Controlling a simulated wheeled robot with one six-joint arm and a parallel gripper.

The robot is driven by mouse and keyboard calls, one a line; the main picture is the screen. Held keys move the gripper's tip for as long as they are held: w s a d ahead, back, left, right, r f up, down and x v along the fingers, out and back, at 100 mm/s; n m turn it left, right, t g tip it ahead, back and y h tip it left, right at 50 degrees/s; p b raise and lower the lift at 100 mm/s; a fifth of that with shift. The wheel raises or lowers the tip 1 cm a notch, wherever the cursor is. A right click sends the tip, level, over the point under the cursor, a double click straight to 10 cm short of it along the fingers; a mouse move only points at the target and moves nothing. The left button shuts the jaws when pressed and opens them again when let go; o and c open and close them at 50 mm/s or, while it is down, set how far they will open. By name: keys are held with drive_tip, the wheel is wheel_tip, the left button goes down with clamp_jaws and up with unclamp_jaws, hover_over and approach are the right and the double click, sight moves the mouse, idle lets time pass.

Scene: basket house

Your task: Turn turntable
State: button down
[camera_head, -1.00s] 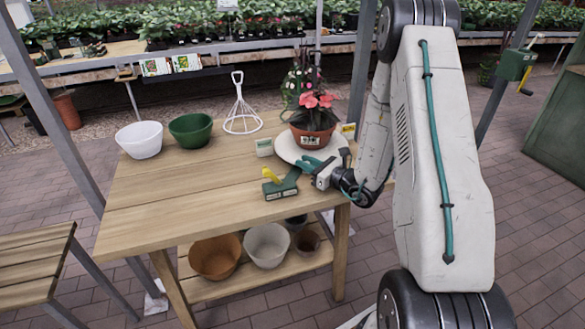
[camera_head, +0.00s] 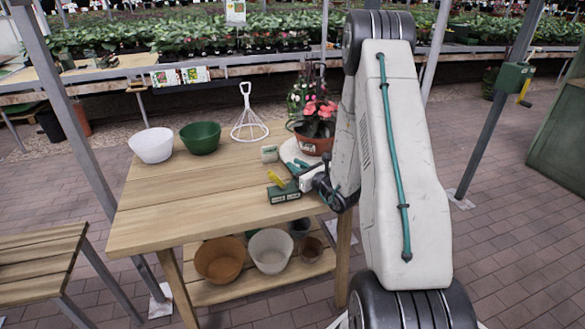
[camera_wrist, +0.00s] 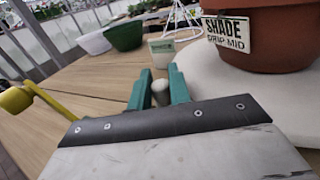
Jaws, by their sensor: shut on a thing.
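The white round turntable (camera_head: 289,152) lies on the wooden table, with a brown pot (camera_head: 313,145) of pink flowers standing on it. In the wrist view the turntable (camera_wrist: 245,100) fills the right side, with the pot (camera_wrist: 270,35) and its "SHADE" label above. My gripper (camera_wrist: 160,92) has its two green fingers shut on a pale round peg (camera_wrist: 160,88) at the left of the disc. How the peg joins the turntable is hidden. In the head view my gripper (camera_head: 299,167) is at the turntable's near edge, and my arm hides the right part of the disc.
A green device with a yellow handle (camera_head: 283,191) sits close left of my gripper. A small labelled pot (camera_head: 270,153), a wire stand (camera_head: 249,115), a green bowl (camera_head: 200,138) and a white bowl (camera_head: 152,146) stand farther back. The table's left front is clear.

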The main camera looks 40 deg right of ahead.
idle(0.3)
drive_tip(key=c, duration=1.3)
unclamp_jaws()
drive_tip(key=shift+c, duration=0.2)
drive_tip(key=shift+s, duration=0.1)
